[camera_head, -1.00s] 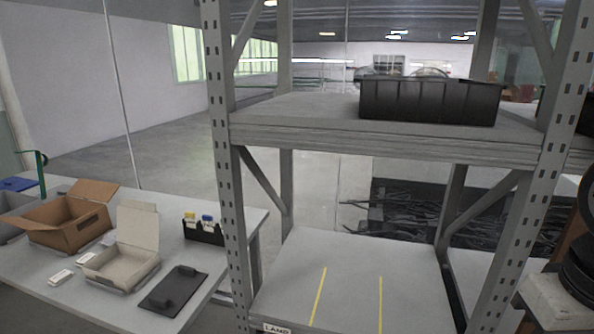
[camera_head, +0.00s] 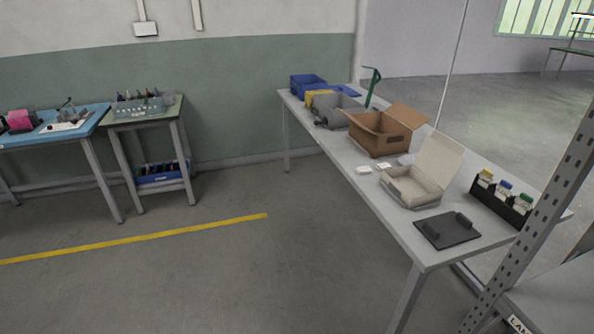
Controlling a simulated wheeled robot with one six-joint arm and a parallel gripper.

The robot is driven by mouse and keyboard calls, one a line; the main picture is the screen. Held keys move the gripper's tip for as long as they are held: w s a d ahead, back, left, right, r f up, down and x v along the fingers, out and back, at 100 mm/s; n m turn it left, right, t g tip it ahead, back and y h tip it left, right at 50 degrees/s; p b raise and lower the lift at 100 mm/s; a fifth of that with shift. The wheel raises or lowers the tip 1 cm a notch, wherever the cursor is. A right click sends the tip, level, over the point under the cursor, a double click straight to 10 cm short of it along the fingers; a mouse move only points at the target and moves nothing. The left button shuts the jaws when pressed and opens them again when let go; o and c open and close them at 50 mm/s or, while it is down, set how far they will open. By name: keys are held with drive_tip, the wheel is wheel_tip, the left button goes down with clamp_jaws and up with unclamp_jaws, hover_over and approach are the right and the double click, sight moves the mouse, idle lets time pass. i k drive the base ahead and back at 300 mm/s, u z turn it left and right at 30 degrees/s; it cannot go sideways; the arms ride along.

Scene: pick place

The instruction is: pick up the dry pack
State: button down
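No item in view is clearly labelled as the dry pack. Two small white items lie on the long grey table: one white piece (camera_head: 364,170) near its left edge, and another white piece (camera_head: 383,165) close to the brown box. They are too small to tell whether either is the dry pack. An open brown cardboard box (camera_head: 376,138) and an open pale carton (camera_head: 409,188) stand beside them; the inside of each shows only in part. My gripper is not in view.
The long table (camera_head: 340,165) also holds a black flat fixture (camera_head: 447,231), a black rack of bottles (camera_head: 503,201), a grey bin (camera_head: 335,110) and blue bins (camera_head: 308,84). A metal shelf post (camera_head: 540,215) stands at the right. The floor (camera_head: 220,270) left of the table is clear.

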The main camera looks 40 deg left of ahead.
sight(361, 170)
drive_tip(key=u, duration=1.65)
drive_tip(key=k, duration=0.65)
drive_tip(key=u, duration=0.85)
drive_tip(key=i, duration=2.4)
drive_tip(key=z, duration=1.55)
drive_tip(key=i, duration=0.8)
drive_tip(key=z, duration=0.8)
